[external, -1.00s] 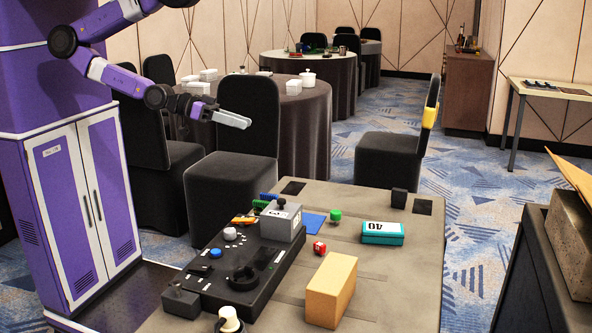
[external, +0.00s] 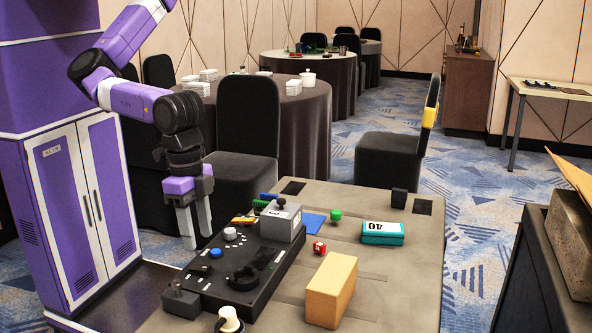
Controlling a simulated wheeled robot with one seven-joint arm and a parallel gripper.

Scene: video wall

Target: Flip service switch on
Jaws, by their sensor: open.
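A black control panel (external: 222,282) lies on the near left part of the table. It carries a blue button (external: 215,253), a white knob (external: 230,234), a black round dial (external: 243,279) and a grey box with a black knob (external: 281,222). A small dark box with a short lever (external: 180,299) sits at its near left corner. I cannot tell which of these is the service switch. My gripper (external: 197,242) points down with its fingers apart and empty. It hangs beside the panel's left edge, apart from it.
The table (external: 400,290) also holds a tan block (external: 331,290), a teal box (external: 382,233), a red cube (external: 319,247), a green-topped knob (external: 335,216) and a white knob (external: 229,319). A black chair (external: 246,130) stands behind my gripper.

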